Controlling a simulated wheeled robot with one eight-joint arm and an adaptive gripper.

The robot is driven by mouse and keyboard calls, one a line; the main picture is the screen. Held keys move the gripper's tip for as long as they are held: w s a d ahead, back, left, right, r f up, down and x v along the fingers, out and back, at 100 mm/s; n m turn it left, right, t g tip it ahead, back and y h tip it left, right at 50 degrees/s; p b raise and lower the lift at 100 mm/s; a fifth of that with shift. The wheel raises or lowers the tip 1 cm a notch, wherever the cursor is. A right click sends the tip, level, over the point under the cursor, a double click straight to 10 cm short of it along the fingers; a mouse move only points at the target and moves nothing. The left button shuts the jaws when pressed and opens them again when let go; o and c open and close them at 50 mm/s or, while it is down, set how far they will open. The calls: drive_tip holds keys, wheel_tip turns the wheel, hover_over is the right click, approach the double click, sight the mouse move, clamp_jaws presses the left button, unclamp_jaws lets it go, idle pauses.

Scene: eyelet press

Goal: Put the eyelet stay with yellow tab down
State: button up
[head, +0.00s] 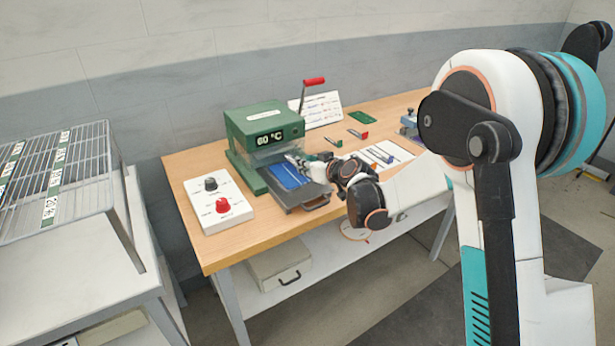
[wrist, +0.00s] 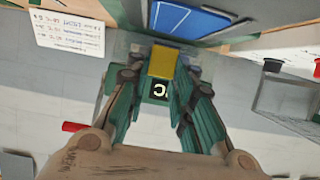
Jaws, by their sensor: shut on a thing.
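The yellow tab of the eyelet stay (wrist: 163,62) shows between the fingertips in the wrist view. My gripper (wrist: 162,72) is shut on it, with a green finger on either side. The rest of the stay cannot be made out. In the head view my gripper (head: 308,162) is at the front right of the green press (head: 265,127), close to its opening. The tab does not show there. A blue panel (head: 287,177) lies on the grey tray at the press front; it also shows at the top of the wrist view (wrist: 190,20).
A control box (head: 217,211) with black and red knobs stands left of the press. A red-handled lever (head: 313,82) rises behind it. Small green-tabbed (head: 334,142) and red-tabbed (head: 358,134) pieces and a white sheet (head: 384,156) lie to the right. A wire rack (head: 60,180) stands far left.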

drive_tip(key=shift+f+b, duration=0.45)
drive_tip(key=shift+f, duration=1.35)
drive_tip(key=shift+f, duration=0.15)
drive_tip(key=o, duration=0.8)
drive_tip(key=shift+c, duration=0.2)
